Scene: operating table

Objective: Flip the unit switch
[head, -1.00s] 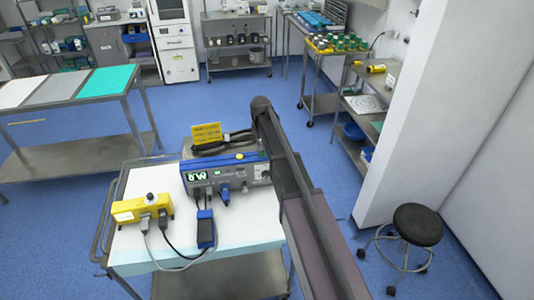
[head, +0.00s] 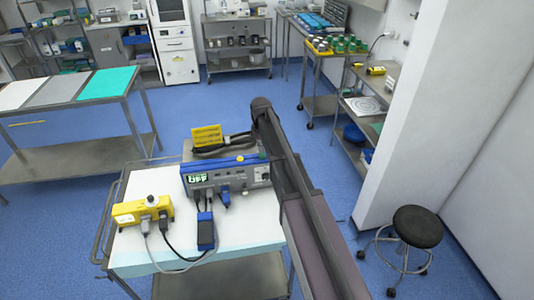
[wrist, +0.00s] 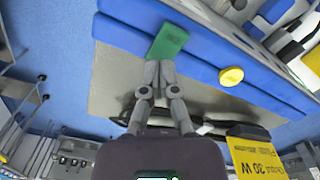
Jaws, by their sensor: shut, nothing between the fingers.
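The unit (head: 228,170) is a grey box with a blue edge on the white-topped cart. Its lit green display (head: 199,181) seems to read OFF. The green switch (wrist: 167,40) stands out from the unit's blue edge in the wrist view. My gripper (wrist: 160,68) is shut and empty, its fingertips right at the switch; I cannot tell whether they touch. In the head view my arm hides the gripper and part of the unit's right end.
A round yellow button (wrist: 231,76) sits beside the switch on the blue edge. A yellow label (head: 207,136) and a black cable (head: 222,146) are at the unit's back. A yellow box (head: 142,211) with cables and a blue plug (head: 205,231) lie on the cart (head: 250,232).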

